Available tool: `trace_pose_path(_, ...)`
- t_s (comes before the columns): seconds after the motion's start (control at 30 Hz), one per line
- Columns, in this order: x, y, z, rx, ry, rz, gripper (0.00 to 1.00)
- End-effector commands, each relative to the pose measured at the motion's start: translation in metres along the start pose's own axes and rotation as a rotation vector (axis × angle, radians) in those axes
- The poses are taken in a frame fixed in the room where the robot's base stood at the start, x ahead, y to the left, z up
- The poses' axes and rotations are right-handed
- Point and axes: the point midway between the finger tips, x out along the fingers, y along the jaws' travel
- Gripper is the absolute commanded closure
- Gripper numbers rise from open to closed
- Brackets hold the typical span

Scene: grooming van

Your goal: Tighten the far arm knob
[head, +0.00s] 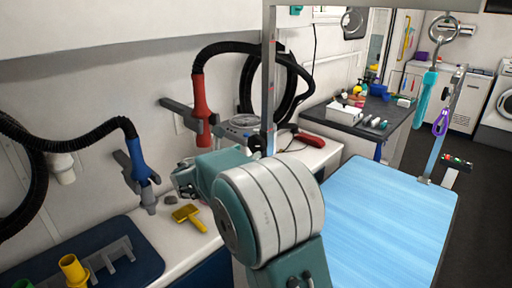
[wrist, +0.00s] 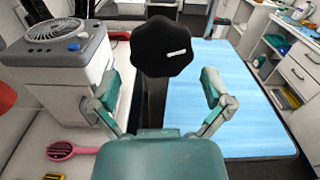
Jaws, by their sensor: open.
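A black lobed knob (wrist: 160,42) with a short white mark on its face is near the top middle of the wrist view. It sits in front of a dark upright post (wrist: 153,100). My gripper (wrist: 158,80) is open, one teal finger on each side of the post and lower in the picture than the knob. Neither finger visibly touches the knob. In the head view a grooming-arm post (head: 268,85) rises behind my arm, with a small dark part of the knob (head: 257,143) at its side. My arm hides most of that area and the fingers.
The blue table top (head: 385,215) is bare. A second post (head: 450,105) with hanging loops stands at its right. Red (head: 202,105) and blue (head: 138,160) hose nozzles hang along the wall.

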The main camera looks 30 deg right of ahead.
Motion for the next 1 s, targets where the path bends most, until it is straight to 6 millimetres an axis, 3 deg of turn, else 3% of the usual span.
trace_pose_path(0.1, 0.02, -0.001, -0.001, -0.001, 0.0, -0.003, 0.0)
trace_pose_path(0.23, 0.032, 0.0, 0.0, 0.0, 0.001, -0.001, 0.0)
trace_pose_path(0.57, 0.036, 0.0, 0.0, 0.0, 0.0, 0.001, 0.0)
trace_pose_path(0.7, 0.036, 0.0, 0.0, 0.0, 0.001, 0.001, 0.57)
trace_pose_path(1.0, 0.036, 0.001, -0.001, 0.012, 0.0, 0.004, 0.57)
